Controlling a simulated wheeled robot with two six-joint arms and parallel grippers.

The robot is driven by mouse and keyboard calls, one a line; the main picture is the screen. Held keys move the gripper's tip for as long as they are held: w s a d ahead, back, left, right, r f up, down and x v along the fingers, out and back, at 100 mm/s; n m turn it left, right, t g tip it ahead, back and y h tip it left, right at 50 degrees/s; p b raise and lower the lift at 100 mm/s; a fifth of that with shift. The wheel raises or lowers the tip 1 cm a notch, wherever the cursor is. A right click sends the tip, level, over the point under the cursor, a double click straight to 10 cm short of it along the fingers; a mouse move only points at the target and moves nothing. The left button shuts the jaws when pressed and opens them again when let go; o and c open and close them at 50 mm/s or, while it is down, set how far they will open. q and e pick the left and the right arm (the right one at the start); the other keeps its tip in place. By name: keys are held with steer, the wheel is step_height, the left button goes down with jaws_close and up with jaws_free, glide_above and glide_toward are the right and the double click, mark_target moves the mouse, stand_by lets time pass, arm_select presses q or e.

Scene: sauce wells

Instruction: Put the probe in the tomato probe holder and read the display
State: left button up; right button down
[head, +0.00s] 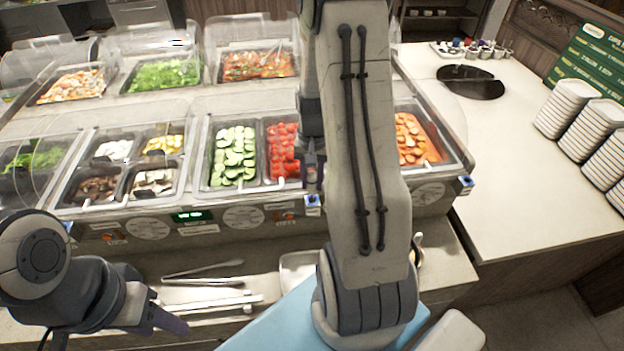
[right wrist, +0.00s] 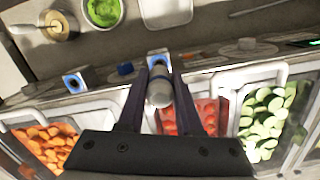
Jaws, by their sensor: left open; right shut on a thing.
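My right gripper (right wrist: 160,90) is shut on the probe (right wrist: 160,95), a pale grey cylinder between the dark fingers. In the head view my right arm hides most of this gripper and the probe. A blue-faced probe holder (right wrist: 157,60) is just beyond the fingertips; I cannot tell whether the probe touches it. It also shows in the head view (head: 312,203), below the red tomato pan (head: 283,150). The tomatoes also show in the right wrist view (right wrist: 203,117). A green-lit display (head: 193,215) is on the counter front; its reading is too small. My left gripper (head: 165,318) is open and empty at lower left.
Other blue holders sit at the right corner (head: 465,184) and in the right wrist view (right wrist: 74,83). Cucumber (head: 235,155) and carrot (head: 412,140) pans flank the tomatoes. Tongs (head: 205,282) lie on the front ledge. Stacked plates (head: 570,108) stand on the right counter.

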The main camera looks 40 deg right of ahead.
mark_target(312, 174)
steer(key=shift+f+b, duration=1.1)
steer(key=shift+f, duration=0.5)
steer(key=shift+r, duration=0.2)
stand_by(3.3)
steer(key=shift+r+p, duration=3.3)
steer(key=shift+r, duration=0.35)
steer(key=shift+f, duration=0.1)
